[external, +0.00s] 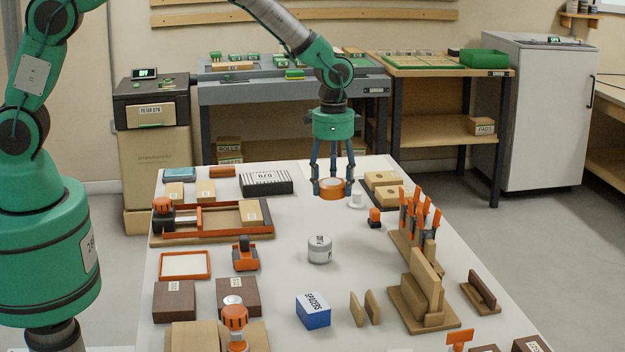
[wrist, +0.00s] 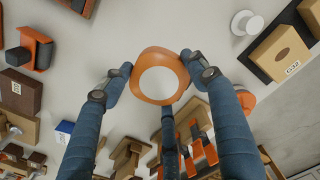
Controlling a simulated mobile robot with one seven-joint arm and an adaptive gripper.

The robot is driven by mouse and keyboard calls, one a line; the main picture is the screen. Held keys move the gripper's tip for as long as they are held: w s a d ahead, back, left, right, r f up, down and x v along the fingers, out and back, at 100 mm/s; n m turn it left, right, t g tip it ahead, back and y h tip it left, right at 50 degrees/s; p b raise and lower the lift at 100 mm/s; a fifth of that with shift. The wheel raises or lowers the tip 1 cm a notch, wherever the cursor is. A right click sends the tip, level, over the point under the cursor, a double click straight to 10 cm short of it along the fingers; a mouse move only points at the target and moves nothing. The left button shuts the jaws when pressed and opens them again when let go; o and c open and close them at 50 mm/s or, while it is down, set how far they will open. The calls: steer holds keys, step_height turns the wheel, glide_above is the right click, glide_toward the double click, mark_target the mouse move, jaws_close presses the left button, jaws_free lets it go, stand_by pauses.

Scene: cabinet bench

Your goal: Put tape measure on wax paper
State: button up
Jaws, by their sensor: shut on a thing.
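The tape measure (external: 331,190) looks like a rounded orange case with a pale round face. My gripper (external: 331,182) points down over the far part of the bench with its fingers closed around it. In the wrist view the tape measure (wrist: 158,77) sits between the fingertips (wrist: 157,64), its pale face toward the camera. Its exact height over the bench is hard to tell. A faint pale sheet (external: 312,171), possibly the wax paper, seems to lie at the far edge behind my gripper; its outline is hard to make out against the white top.
A small white spool (external: 357,199) and a dark tray with tan blocks (external: 381,188) stand just right of my gripper. A striped dark box (external: 266,182) is to the left. A rack of orange-handled tools (external: 418,220) stands nearer right.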

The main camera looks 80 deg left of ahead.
steer(key=shift+w+a, duration=0.1)
steer(key=shift+a, duration=0.05)
steer(key=w+a+n+p, duration=0.2)
steer(key=a, duration=1.2)
steer(key=w+a+n+p, duration=0.2)
steer(key=w+a, duration=0.1)
steer(key=a, duration=1.2)
steer(key=w+a+n+p, duration=0.3)
steer(key=a, duration=1.1)
steer(key=shift+a+r, duration=0.2)
steer(key=shift+a, duration=0.05)
steer(key=shift+f, duration=0.15)
steer(key=shift+w+f+b, duration=0.1)
steer(key=shift+f+b, duration=0.2)
steer(key=shift+f, duration=2.7)
steer(key=shift+f, duration=0.1)
steer(key=shift+f, duration=1.8)
